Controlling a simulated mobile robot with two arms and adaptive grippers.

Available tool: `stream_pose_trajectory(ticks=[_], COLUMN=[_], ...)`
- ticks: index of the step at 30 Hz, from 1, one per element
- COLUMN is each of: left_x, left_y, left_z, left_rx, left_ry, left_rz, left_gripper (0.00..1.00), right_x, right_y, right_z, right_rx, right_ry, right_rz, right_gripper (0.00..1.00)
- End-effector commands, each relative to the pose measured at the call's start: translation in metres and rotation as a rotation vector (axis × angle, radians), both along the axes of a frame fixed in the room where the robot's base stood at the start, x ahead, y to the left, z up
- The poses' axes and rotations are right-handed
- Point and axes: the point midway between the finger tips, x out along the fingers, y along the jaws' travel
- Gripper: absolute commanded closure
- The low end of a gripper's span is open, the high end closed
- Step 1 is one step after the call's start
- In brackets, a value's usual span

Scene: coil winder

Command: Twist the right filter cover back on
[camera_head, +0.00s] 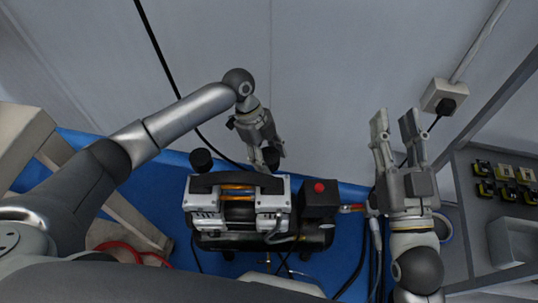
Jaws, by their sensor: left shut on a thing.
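The compressor (238,207) stands on the blue surface, silver and black with a dark handle. A round black filter cover (201,160) sits at its back left. The right filter cover (271,157), also round and black, is at its back right. My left gripper (268,154) reaches down from behind and is shut on the right filter cover. The fingers partly hide the cover, and I cannot tell whether it touches its seat. My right gripper (396,133) is open and empty, pointing up at the right, away from the compressor.
A black box with a red button (319,188) is on the compressor's right side, with hoses beside it. A wall socket (444,98) with a plug is at upper right. A grey shelf (470,222) with yellow-black items stands right. A red coil (118,247) lies at lower left.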

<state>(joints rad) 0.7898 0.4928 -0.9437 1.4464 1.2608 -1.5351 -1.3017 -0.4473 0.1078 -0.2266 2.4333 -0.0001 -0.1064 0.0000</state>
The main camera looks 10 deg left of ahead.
Motion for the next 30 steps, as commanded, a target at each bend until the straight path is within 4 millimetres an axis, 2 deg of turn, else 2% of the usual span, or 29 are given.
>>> stream_pose_trajectory(ticks=[20, 21, 26, 30], left_x=[-0.0001, -0.0001, -0.0001, 0.0002], left_y=[-0.0002, -0.0002, -0.0002, -0.0003], left_z=[-0.0051, -0.0049, -0.0047, -0.0048], left_rx=[-0.001, -0.001, -0.001, 0.000], left_ry=[0.000, 0.000, 0.000, 0.000], left_rz=[0.000, 0.000, 0.000, -0.016], left_gripper=[0.61, 0.53, 0.73, 0.73], right_x=[0.0006, 0.0008, 0.0014, 0.0014], right_y=[-0.0002, -0.0002, -0.0001, -0.0001], right_z=[0.0012, 0.0015, 0.0030, 0.0031], right_rx=[-0.001, -0.001, -0.002, -0.001], right_ry=[-0.002, -0.002, -0.007, -0.010], right_rz=[-0.001, -0.001, 0.000, 0.000], right_gripper=[0.63, 0.63, 0.63, 0.63])
